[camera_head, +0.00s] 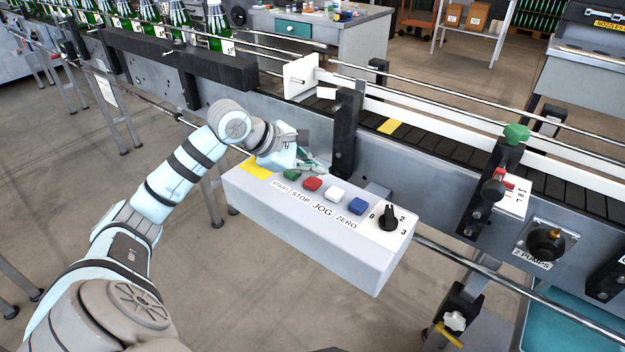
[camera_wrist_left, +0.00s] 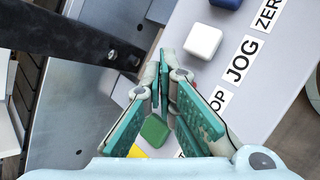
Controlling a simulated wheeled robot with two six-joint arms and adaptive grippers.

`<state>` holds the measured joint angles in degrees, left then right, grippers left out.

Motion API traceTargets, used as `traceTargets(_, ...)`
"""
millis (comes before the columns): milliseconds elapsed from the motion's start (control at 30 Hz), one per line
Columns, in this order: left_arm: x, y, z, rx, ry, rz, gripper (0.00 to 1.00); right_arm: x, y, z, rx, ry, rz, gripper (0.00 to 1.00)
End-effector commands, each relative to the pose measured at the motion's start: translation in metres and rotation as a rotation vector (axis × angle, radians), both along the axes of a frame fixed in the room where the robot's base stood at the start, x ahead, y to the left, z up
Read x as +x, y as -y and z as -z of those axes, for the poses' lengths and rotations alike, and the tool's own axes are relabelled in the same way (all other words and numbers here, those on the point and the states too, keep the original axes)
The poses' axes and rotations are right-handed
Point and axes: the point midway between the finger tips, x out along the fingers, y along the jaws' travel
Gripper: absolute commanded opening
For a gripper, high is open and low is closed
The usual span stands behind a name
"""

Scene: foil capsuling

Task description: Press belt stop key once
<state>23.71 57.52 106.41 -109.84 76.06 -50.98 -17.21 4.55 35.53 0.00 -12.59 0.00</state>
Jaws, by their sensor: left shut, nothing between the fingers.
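The control box (camera_head: 310,235) carries a row of square keys. The red key (camera_head: 312,184) sits over the STOP label (camera_head: 300,196). The green key (camera_head: 291,174) is beside it over START, and the white key (camera_head: 337,194) is on the other side over JOG. My left gripper (camera_head: 314,166) is shut and empty, just behind the red and green keys. In the left wrist view its fingertips (camera_wrist_left: 165,72) cover nearly all of the red key; the green key (camera_wrist_left: 154,131) and white key (camera_wrist_left: 203,41) show. Contact cannot be told. My right gripper is not in view.
A blue key (camera_head: 358,205) and a black rotary knob (camera_head: 388,217) share the panel. A dark post (camera_head: 346,135) and the conveyor (camera_head: 440,137) stand close behind the gripper. Green bottles (camera_head: 218,27) stand on the conveyor at the upper left.

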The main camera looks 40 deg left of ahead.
Motion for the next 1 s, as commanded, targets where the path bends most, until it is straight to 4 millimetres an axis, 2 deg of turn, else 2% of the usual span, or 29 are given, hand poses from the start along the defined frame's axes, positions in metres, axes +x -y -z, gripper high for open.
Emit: traceTargets(1000, -0.0001, 0.0001, 0.0084, 0.0, 0.0, 0.0, 0.0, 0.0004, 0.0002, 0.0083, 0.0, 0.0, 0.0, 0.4)
